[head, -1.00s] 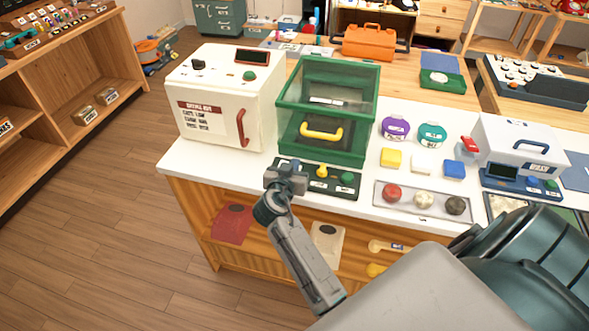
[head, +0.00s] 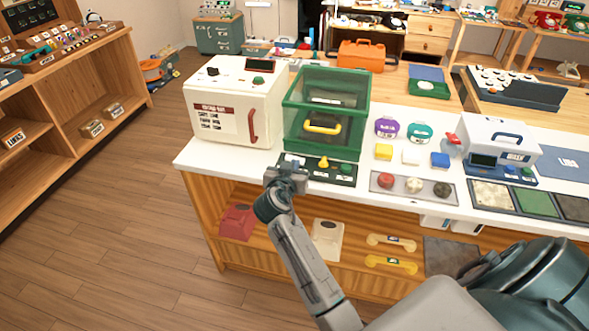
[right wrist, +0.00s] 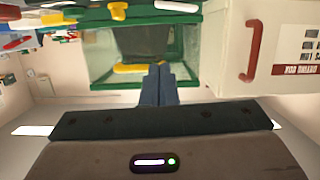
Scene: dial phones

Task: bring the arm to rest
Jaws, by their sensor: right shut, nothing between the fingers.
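My right arm (head: 304,262) reaches up from the lower right in the head view. Its gripper (head: 286,175) is in front of the white counter's front edge, close to the dark panel with yellow and green knobs (head: 322,169). In the right wrist view the two fingers (right wrist: 158,86) are together with nothing between them. Beyond them the green clear-walled case (right wrist: 140,62) shows, with its yellow handle. I cannot tell whether the gripper touches the panel. My left gripper is not in view.
The counter (head: 206,160) carries a white box with a red handle (head: 228,108), the green case (head: 325,112), purple and teal round items, coloured blocks and a tray of knobs (head: 414,188). Phone parts lie on the shelf below. Open wooden floor (head: 130,230) is at left.

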